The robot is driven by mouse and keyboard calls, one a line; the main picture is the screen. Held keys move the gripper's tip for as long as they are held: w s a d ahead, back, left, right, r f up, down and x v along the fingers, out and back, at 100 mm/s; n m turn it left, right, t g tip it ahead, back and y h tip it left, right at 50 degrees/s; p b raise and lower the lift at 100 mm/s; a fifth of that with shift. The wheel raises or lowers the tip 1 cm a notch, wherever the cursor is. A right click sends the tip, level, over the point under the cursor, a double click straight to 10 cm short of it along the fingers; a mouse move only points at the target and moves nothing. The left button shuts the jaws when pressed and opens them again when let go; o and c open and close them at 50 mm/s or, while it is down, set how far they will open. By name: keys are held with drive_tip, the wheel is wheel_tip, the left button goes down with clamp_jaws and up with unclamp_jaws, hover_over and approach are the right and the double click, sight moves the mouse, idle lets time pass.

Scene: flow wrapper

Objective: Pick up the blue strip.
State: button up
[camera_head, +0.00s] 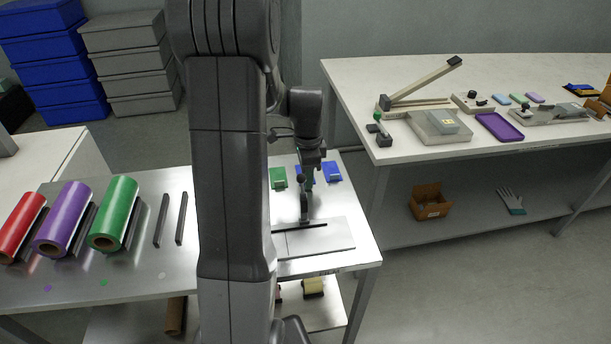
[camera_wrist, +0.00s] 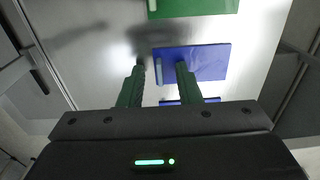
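A blue strip (camera_wrist: 205,62) lies flat on the steel table in the wrist view, with a small pale tab at its left end. A second blue piece (camera_wrist: 212,99) shows below it, mostly hidden by my gripper. My gripper (camera_wrist: 160,65) is open, its two dark green fingers apart with nothing held between them. The right fingertip overlaps the strip in the picture; I cannot tell whether they touch. In the head view, a blue piece (camera_head: 332,171) lies at the table's back right. Another blue patch beside it is largely hidden by my gripper.
A green strip (camera_wrist: 195,7) lies beside the blue one. A flat metal plate (camera_head: 325,238) with a dark slot is at the table's front. A white bench (camera_head: 355,90) is at right.

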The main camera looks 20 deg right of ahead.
drive_tip(key=shift+c, duration=0.2)
clamp_jaws()
drive_tip(key=shift+r, duration=0.1)
